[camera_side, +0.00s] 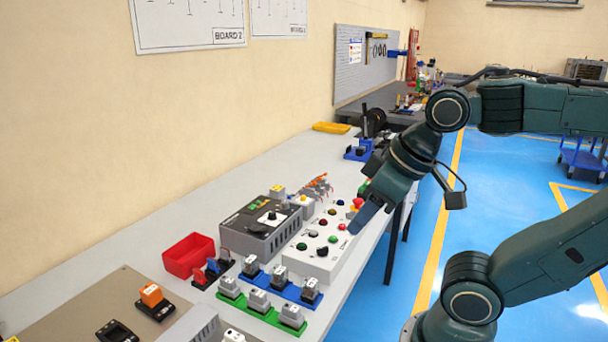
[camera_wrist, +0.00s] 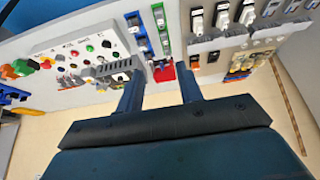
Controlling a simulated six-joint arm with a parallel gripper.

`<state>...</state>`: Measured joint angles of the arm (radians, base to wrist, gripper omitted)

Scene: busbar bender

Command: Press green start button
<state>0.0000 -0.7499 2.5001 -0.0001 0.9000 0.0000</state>
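A white control panel (camera_side: 322,269) with several coloured buttons lies on the grey bench. One green button (camera_side: 301,246) is at its left side and another green button (camera_side: 332,239) is nearer its middle; I cannot read which is marked start. In the wrist view, a green button (camera_wrist: 90,48) shows on the panel at upper left. My gripper (camera_side: 362,222) hangs above the right edge of the panel in the side view, its blue finger pointing down and left. In the wrist view, my gripper's two fingers (camera_wrist: 160,70) are apart with nothing held between them.
A dark grey control box (camera_side: 262,226) with a knob stands left of the panel. A red bin (camera_side: 189,255) and rows of grey parts on a blue rail (camera_side: 283,289) and a green rail (camera_side: 262,310) are nearby. A red-and-yellow emergency button (camera_side: 357,204) sits near my gripper.

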